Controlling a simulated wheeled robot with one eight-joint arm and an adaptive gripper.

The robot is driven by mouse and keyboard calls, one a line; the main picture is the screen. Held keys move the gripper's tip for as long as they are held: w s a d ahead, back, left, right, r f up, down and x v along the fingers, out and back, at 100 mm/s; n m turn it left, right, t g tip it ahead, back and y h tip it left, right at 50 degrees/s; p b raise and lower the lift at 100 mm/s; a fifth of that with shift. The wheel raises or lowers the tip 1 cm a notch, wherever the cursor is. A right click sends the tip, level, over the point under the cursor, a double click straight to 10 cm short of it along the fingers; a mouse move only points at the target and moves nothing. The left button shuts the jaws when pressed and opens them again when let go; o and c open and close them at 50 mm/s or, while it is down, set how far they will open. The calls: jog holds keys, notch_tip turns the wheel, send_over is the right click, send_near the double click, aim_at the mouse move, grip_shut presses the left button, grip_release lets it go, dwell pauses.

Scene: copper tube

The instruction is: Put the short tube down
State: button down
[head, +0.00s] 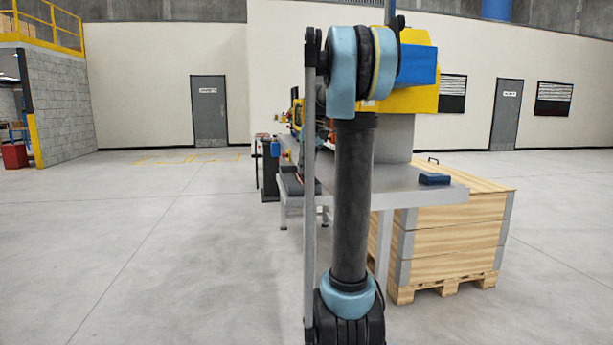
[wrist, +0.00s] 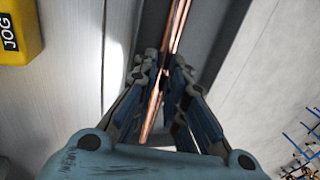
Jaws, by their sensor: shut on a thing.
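The short tube (wrist: 181,22) is a thin, shiny copper tube in the wrist view. It runs from the top edge down between my fingers, slightly tilted, and its lower end shows below the fingertips. My gripper (wrist: 170,75) is shut on the tube, with a finger on each side of it. A dark grey channel or strip lies behind the tube. I cannot tell whether the tube touches it. In the head view my own arm stands in front of the machine, and neither the tube nor my gripper can be made out there.
A grey worktable (head: 415,196) carries a yellow and blue machine (head: 412,85). A small blue block (head: 434,179) lies near the table's right end. A wooden crate (head: 455,238) stands beside it. A yellow JOG box (wrist: 15,32) is at the wrist view's upper left. The floor at left is clear.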

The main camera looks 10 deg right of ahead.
jog(key=shift+f, duration=0.7)
jog(key=shift+s+f, duration=0.15)
jog(key=shift+f, duration=0.15)
jog(key=shift+f, duration=0.15)
jog(key=shift+s+f, duration=0.1)
jog(key=shift+s, duration=0.35)
